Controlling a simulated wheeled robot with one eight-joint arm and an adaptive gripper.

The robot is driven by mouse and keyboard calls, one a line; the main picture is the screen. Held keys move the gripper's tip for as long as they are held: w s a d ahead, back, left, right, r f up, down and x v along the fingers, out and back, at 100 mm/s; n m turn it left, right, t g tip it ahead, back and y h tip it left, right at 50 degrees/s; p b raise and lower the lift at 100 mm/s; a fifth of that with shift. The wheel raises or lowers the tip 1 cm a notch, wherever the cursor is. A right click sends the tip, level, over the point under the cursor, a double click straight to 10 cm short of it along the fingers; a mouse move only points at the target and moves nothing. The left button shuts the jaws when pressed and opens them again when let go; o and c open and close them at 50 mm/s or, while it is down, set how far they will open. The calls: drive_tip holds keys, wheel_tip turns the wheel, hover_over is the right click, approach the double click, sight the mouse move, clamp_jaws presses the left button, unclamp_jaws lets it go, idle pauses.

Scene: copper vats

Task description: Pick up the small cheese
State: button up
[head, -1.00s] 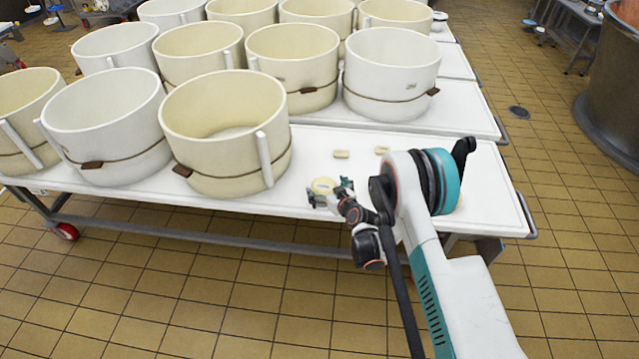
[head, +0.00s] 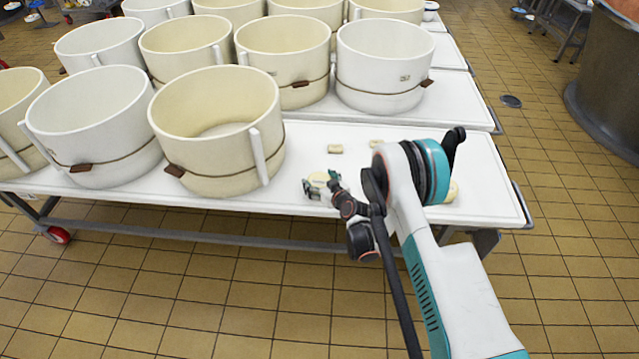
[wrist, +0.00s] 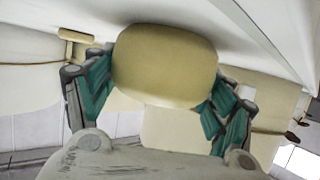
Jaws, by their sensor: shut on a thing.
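A small pale yellow round cheese (wrist: 165,65) sits between the two teal-padded fingers of my gripper (wrist: 160,95) in the wrist view. The fingers touch it on both sides, so my gripper is shut on it. In the head view my gripper (head: 322,187) is over the front part of the white table, and the cheese (head: 319,177) shows partly behind the fingers. I cannot tell whether the cheese is clear of the table top.
Small pale blocks (head: 335,149) lie behind my gripper on the white table (head: 300,218). Another pale piece (head: 452,191) shows partly behind my arm. Large cream vats (head: 218,130) crowd the left and back. The table's right end is mostly clear.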

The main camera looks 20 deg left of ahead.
sight(319, 180)
wheel_tip(319, 180, up, 20)
drive_tip(key=p, duration=0.6)
drive_tip(key=shift+p, duration=0.3)
